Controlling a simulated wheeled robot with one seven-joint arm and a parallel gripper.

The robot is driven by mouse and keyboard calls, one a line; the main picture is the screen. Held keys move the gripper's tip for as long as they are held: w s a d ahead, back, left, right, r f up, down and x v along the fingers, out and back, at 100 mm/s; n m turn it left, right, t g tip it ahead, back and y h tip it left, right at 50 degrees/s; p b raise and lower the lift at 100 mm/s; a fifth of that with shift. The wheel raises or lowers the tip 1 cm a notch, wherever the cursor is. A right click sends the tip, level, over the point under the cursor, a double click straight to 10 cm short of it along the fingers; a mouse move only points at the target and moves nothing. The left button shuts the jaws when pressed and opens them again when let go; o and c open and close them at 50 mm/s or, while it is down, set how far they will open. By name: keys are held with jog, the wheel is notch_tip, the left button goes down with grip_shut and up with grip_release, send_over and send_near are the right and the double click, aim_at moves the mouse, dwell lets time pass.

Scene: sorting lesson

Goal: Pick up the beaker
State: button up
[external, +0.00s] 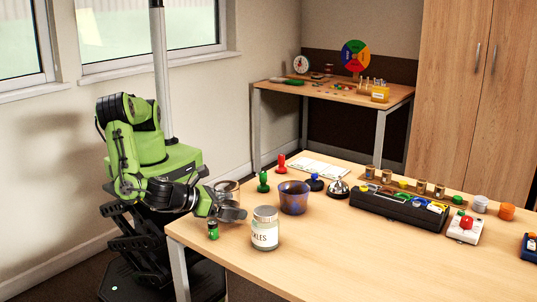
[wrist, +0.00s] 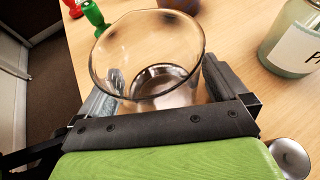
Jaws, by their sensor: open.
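The beaker (external: 227,186) is a clear glass vessel standing upright near the table's left edge. In the wrist view the beaker (wrist: 148,42) fills the middle, with its round rim facing me and the wood showing through it. My gripper (external: 226,206) is low at the table edge, partly in front of the beaker. In the wrist view my gripper (wrist: 165,86) is open, with one finger on each side of the beaker's lower part. I cannot tell whether either finger touches the glass.
A pickle jar (external: 265,235) stands close to the right, and a small green-and-black cylinder (external: 213,230) stands in front. A green stamp (external: 263,184), a red stamp (external: 282,163) and a purple-blue pot (external: 293,200) are behind. The front right table is clear.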

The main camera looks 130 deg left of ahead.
jog(key=c, duration=1.1)
jog(key=shift+r, duration=0.15)
jog(key=shift+c, duration=0.2)
